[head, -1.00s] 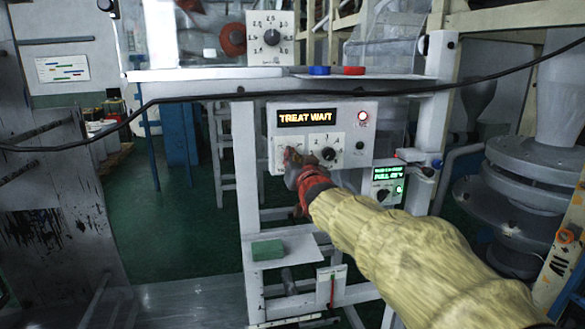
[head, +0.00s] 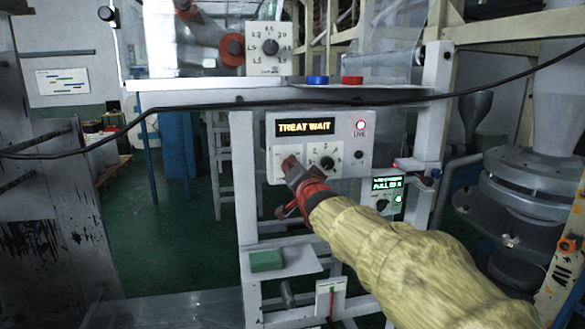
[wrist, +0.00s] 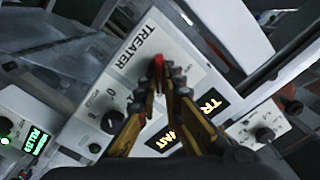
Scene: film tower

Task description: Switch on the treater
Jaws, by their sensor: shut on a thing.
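The treater box (head: 361,149) is a pale panel on a white frame. A black dial (head: 327,164) sits on the lower plate, which is marked TREATER (wrist: 134,47) in the wrist view. My gripper (head: 290,164) is at the left of this plate. In the wrist view my gripper (wrist: 162,78) is shut on a small red-tipped switch (wrist: 158,61). The fingers hide most of the switch and part of the display.
A dark cable (head: 210,105) crosses in front of the frame above the box. A smaller green-lit unit (head: 385,190) hangs at lower right. A green block (head: 266,261) lies on a shelf below.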

